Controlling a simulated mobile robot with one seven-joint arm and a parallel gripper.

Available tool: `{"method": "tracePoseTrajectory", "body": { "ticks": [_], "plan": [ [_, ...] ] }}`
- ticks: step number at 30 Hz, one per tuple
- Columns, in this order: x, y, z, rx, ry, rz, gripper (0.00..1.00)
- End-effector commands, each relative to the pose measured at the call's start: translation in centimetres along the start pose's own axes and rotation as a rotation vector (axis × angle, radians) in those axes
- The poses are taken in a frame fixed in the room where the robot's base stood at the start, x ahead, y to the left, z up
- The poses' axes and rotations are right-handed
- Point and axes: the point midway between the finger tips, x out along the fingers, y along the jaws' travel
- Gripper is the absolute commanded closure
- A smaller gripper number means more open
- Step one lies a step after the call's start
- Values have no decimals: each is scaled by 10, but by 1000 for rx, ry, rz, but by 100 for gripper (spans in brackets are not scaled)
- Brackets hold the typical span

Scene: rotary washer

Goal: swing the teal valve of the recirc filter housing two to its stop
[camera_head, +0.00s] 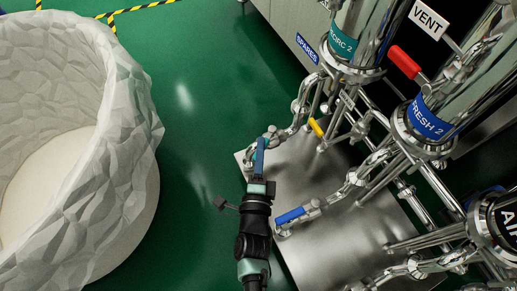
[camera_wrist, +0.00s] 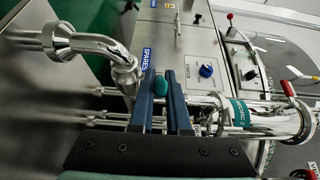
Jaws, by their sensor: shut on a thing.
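The recirc filter housing two, a steel cylinder with a teal band reading RECIRC 2 (camera_head: 341,42), stands at the top centre of the head view; its teal label (camera_wrist: 238,113) is right of centre in the wrist view. My gripper (camera_head: 261,146) reaches up to the end of its bent steel pipe. In the wrist view my gripper (camera_wrist: 163,78) is shut on the teal valve handle (camera_wrist: 161,86), whose rounded teal end shows between the two blue fingers. In the head view the fingers mostly hide the handle.
A blue-handled valve (camera_head: 290,215) sits to the right of my gripper, on the FRESH 2 housing (camera_head: 430,120) piping. A yellow handle (camera_head: 316,128) and a red handle (camera_head: 404,62) are further right. A large pale crumpled-lined tub (camera_head: 140,130) stands left. Green floor between is clear.

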Motion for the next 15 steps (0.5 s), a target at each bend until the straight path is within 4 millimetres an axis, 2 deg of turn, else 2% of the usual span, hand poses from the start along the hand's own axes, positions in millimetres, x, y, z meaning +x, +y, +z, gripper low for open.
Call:
{"method": "tracePoseTrajectory", "body": {
  "ticks": [8, 9, 10, 11, 15],
  "plan": [
    [-1, 1, 2, -1, -5, 3, 100],
    [-1, 1, 2, -1, -5, 3, 82],
    [-1, 1, 2, -1, -5, 3, 76],
    [0, 1, 2, -1, -5, 3, 72],
    [0, 1, 2, 0, -3, 2, 72]
  ]
}}
